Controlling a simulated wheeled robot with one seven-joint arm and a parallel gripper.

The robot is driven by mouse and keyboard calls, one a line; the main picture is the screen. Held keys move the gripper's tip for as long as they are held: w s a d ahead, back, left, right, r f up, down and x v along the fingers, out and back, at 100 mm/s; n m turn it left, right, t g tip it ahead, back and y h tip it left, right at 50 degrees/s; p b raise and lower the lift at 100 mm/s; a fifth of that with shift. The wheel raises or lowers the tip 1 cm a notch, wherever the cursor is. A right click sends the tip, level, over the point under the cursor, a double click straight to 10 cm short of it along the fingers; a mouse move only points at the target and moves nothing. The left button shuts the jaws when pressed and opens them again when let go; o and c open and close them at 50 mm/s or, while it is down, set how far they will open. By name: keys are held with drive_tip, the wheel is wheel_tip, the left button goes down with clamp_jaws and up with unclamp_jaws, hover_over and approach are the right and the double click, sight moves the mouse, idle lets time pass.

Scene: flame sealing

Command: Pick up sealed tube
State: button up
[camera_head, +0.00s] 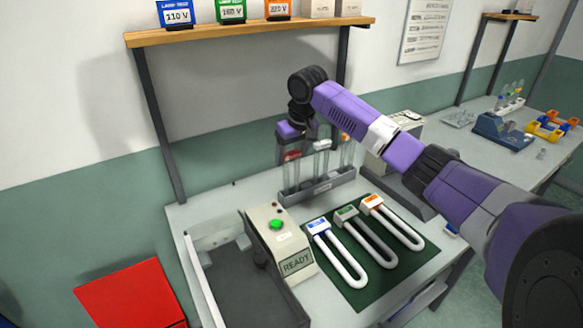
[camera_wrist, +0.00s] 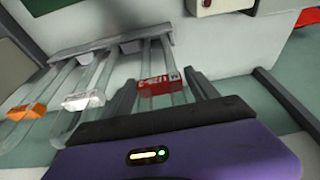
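A tube with a red label (camera_head: 292,156) stands at the left end of the grey rack (camera_head: 322,190) in the head view. Tubes with a white label (camera_head: 322,145) and an orange label (camera_head: 346,136) stand to its right. Which tube is sealed cannot be told. My gripper (camera_wrist: 164,88) is open in the wrist view, one finger on each side of the red-labelled tube (camera_wrist: 160,86), with gaps visible. The white-labelled tube (camera_wrist: 82,101) and orange-labelled tube (camera_wrist: 27,111) are left of it there, outside the fingers.
A box reading READY (camera_head: 297,263) with a green button stands left of a dark green mat (camera_head: 352,292) bearing three U-shaped tools. A dark tray (camera_head: 240,285) is at the front left.

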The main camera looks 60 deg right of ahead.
drive_tip(key=c, duration=1.1)
drive_tip(key=shift+r, duration=0.1)
